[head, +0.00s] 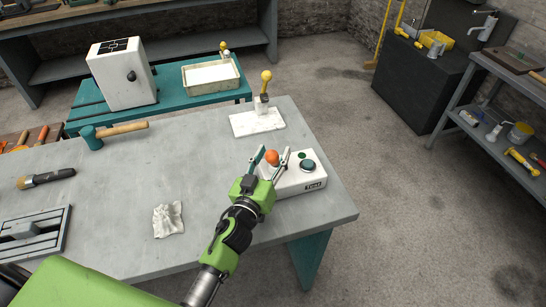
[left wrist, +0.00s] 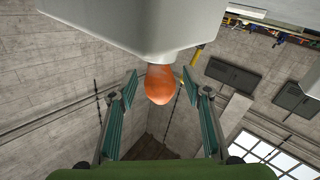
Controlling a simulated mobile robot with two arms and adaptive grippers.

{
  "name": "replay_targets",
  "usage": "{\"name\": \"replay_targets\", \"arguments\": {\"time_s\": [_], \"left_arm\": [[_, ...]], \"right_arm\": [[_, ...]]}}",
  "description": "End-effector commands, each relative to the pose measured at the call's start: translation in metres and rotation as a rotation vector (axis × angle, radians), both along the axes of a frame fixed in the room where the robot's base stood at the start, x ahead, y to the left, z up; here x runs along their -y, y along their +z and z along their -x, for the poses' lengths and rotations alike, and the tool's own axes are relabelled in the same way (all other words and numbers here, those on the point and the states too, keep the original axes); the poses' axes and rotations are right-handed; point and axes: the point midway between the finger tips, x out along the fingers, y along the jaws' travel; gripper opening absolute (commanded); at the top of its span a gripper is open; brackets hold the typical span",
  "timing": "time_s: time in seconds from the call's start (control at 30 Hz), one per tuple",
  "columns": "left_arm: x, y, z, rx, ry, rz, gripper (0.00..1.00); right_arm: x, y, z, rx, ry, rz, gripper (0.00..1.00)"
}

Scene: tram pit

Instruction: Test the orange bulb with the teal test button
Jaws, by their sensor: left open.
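The white tester box (head: 290,182), labelled "Test", sits near the right edge of the grey workbench. The orange bulb (head: 272,157) stands at the left part of its top. The teal test button (head: 308,165) is at the right of the top, with a small green spot (head: 302,155) behind it. My left gripper (head: 270,160) is open, with its fingers on either side of the bulb. In the left wrist view, the bulb (left wrist: 160,85) is between the fingertips with a gap on each side. The bulb's base is hidden there. My right gripper is out of view.
A crumpled cloth (head: 168,219), a brush (head: 46,178) and a mallet (head: 115,132) lie on the grey workbench (head: 200,165). A teal bench with a tray (head: 211,76) is behind.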

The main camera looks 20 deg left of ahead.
Motion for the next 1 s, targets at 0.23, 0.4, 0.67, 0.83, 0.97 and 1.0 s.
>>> {"name": "replay_targets", "arguments": {"time_s": [0.23,0.4,0.67,0.83,0.97,1.0], "left_arm": [[0.0,0.0,0.0,0.0,0.0,0.0,0.07],[0.0,0.0,0.0,0.0,0.0,-0.001,0.07],[-0.001,0.007,0.0,0.001,0.001,-0.003,0.07],[-0.001,0.03,0.0,0.004,-0.001,-0.004,0.07],[-0.004,0.047,0.013,0.002,0.0,-0.003,0.07],[-0.005,0.054,0.019,0.002,-0.004,-0.004,0.07]], "right_arm": [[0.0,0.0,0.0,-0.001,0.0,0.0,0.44],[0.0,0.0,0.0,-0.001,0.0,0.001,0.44],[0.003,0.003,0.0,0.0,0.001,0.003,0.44],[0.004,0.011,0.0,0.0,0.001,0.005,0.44],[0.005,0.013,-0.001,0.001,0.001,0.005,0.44],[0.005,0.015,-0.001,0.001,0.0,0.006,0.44]]}}
